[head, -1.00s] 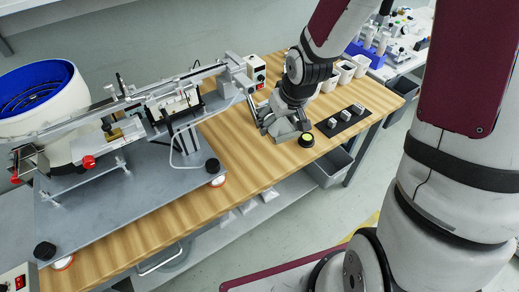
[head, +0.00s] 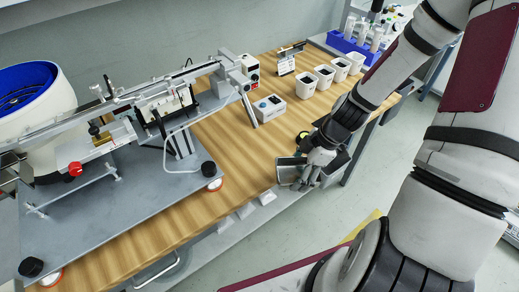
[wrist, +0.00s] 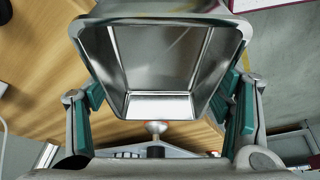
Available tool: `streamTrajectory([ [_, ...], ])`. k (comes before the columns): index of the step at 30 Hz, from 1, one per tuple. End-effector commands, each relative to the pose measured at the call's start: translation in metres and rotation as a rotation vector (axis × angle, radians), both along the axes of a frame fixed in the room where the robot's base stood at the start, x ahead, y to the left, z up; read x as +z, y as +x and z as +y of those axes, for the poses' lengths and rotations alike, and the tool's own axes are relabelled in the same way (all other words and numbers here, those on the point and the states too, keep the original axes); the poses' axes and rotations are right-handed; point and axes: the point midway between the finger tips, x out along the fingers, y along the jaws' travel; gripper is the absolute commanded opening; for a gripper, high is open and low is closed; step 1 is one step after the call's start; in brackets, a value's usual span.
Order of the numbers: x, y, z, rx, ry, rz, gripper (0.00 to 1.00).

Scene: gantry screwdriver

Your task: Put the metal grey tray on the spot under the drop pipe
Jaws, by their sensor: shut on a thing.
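The metal grey tray (wrist: 158,62) fills the upper middle of the wrist view, its open side facing the camera. My gripper (wrist: 160,95) is shut on it, with a teal-padded finger against each side. In the head view the tray (head: 287,171) and my gripper (head: 308,172) are at the table's front edge, and the tray looks empty. A slanted grey pipe or leg (head: 250,109) comes down from the right end of the feeder rail; I cannot tell whether it is the drop pipe. No marked spot below it is clear.
The feeder machine (head: 110,190) with its base plate and blue bowl (head: 28,88) takes up the left. Several white bins (head: 325,77) line the back right. Bare wood (head: 232,140) lies between machine and gripper.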

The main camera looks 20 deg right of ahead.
Motion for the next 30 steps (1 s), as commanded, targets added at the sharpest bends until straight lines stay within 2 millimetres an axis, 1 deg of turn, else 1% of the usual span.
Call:
streamTrajectory([
  [1,-0.005,-0.002,0.001,0.054,-0.002,0.001,0.39],
  [3,-0.01,-0.006,0.002,0.116,-0.002,0.001,0.39],
  [7,-0.013,-0.009,0.003,0.185,-0.001,-0.001,0.39],
  [11,-0.014,0.002,0.007,0.208,-0.003,-0.004,0.39],
  [14,-0.014,0.021,0.014,0.21,-0.004,-0.004,0.39],
  [24,-0.014,0.095,0.038,0.209,-0.004,-0.005,0.39],
  [27,-0.014,0.112,0.044,0.208,-0.004,-0.003,0.39],
  [30,-0.014,0.123,0.047,0.206,-0.003,-0.003,0.39],
])
